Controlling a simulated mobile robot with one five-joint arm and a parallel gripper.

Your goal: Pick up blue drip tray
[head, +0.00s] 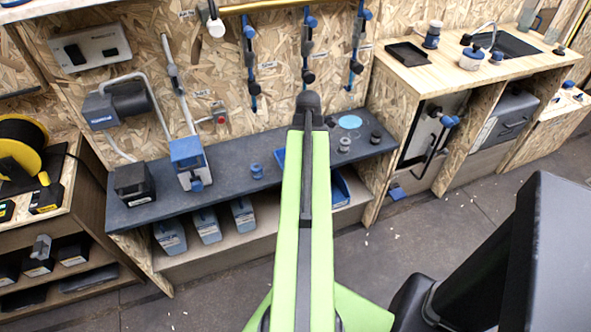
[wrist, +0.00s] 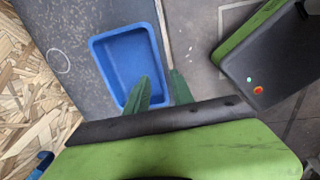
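The blue drip tray (wrist: 126,62) is a shallow, empty rectangular tray on the dark grey bench top in the wrist view. In the head view only a sliver of what looks like it shows at the left of my arm (head: 280,158); my arm hides the rest. My gripper (wrist: 160,88) has two green fingers spread apart. In the wrist view one finger overlaps the near right part of the tray and the other lies outside its right wall. I cannot tell whether they touch it. The gripper is hidden in the head view.
The grey bench (head: 232,180) also carries a blue-grey machine (head: 188,160), a dark box (head: 134,184) and small round fittings (head: 344,145). Bins (head: 207,225) stand below. A light blue disc (head: 350,122) lies near the wall. Tools hang on the chipboard wall.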

